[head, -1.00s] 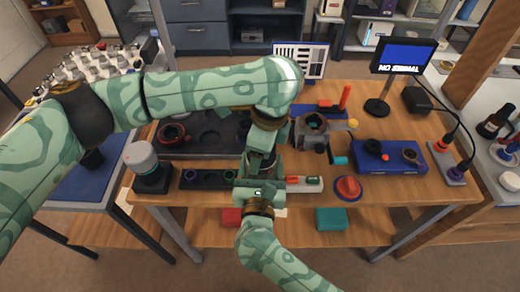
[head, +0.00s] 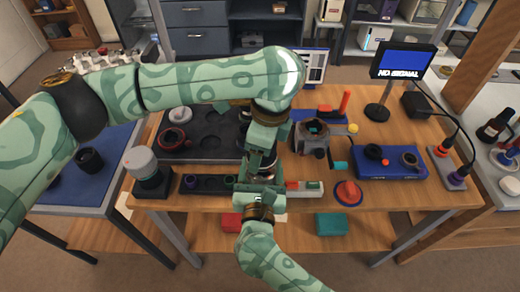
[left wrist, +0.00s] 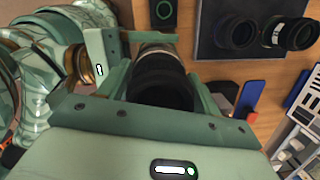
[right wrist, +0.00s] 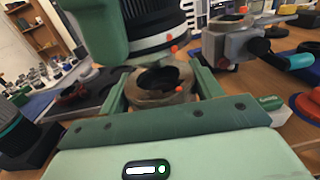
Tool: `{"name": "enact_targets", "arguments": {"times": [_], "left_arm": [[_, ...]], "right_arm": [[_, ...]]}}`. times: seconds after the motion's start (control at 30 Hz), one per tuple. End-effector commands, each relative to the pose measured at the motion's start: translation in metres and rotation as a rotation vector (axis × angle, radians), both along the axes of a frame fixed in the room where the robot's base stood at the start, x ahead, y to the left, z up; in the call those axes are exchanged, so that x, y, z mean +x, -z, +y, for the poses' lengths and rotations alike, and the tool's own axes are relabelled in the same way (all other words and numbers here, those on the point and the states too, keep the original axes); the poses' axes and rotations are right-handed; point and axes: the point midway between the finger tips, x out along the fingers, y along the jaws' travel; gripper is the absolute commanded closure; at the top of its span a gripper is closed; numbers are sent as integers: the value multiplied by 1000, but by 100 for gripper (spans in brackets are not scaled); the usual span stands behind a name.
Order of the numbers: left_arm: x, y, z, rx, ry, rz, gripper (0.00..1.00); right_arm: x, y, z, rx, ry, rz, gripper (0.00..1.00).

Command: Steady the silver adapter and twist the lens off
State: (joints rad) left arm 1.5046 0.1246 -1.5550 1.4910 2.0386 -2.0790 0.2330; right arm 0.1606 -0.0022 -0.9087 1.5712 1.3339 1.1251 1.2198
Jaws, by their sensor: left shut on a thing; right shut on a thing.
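The lens (left wrist: 163,85) is a black barrel held between the fingers of my left gripper (head: 264,148), which is shut on it from above. Its lower end with a pale ring (right wrist: 152,43) also shows in the right wrist view. The silver adapter (right wrist: 150,98) is a short metal ring between the fingers of my right gripper (right wrist: 160,85), shut on it below the lens. Its open, dark inside shows, and the lens end appears apart above it. Small orange dots mark both parts. In the head view my arms largely hide them.
A dark tray (head: 206,152) with round parts is at left. A grey clamp fixture (head: 313,133), a blue box (head: 390,166) and a red button (head: 348,192) are at right. A grey-topped cylinder (head: 140,160) stands at the front left. Bare wood shows around the button.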

Motion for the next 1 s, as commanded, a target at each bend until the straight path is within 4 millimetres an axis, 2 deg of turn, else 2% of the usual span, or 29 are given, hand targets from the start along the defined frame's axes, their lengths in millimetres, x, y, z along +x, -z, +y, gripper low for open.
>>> {"name": "enact_targets", "arguments": {"times": [0.5,0.8,0.83,0.9,0.93,1.0], "left_arm": [[0,-36,0,-1,-1,-2,68],[0,-39,0,0,0,-1,68],[0,-39,0,0,0,-1,68],[0,-39,0,0,0,-1,68],[0,-39,0,0,0,-1,68],[0,-39,0,0,0,-1,68]], "right_arm": [[0,1,0,0,0,2,72],[0,1,0,0,0,2,72],[0,1,0,0,0,2,33],[0,1,0,0,0,2,14],[0,1,0,0,0,2,10],[0,1,0,0,0,2,10]]}}
